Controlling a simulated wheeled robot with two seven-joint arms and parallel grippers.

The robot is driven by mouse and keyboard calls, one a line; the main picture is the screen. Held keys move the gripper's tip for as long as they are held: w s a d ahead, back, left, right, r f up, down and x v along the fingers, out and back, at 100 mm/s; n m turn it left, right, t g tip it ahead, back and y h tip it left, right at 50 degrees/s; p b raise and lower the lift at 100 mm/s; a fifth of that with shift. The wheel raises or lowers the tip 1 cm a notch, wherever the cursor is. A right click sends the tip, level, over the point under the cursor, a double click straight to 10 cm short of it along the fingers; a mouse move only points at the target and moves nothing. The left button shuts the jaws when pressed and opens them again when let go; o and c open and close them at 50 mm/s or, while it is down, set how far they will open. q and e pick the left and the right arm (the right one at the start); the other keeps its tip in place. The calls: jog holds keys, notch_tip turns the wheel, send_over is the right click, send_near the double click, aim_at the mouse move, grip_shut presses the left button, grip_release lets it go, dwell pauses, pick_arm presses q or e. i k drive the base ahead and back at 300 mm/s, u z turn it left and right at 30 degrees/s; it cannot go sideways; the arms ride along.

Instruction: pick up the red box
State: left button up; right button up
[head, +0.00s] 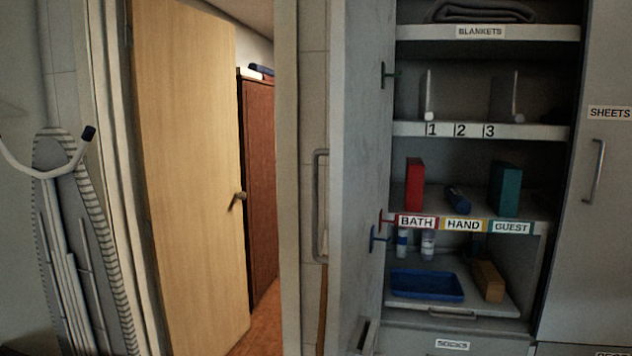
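The red box (414,185) stands upright in the head view, on the cupboard shelf (480,207) labelled BATH, HAND and GUEST. It is at the left end of that shelf, above the BATH label and near the open cupboard door. A dark blue item lies to its right, and a teal box stands further right. Neither of my grippers can be made out in this view.
The grey cupboard door (362,150) stands open on the left. The shelf below holds a blue tray (427,285), small bottles (427,245) and a tan box (488,281). A teal box (504,187) shares the red box's shelf. An ironing board (75,240) leans at far left.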

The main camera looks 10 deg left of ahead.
aim_at(415, 172)
jog(key=u, duration=0.45)
jog(key=i, duration=1)
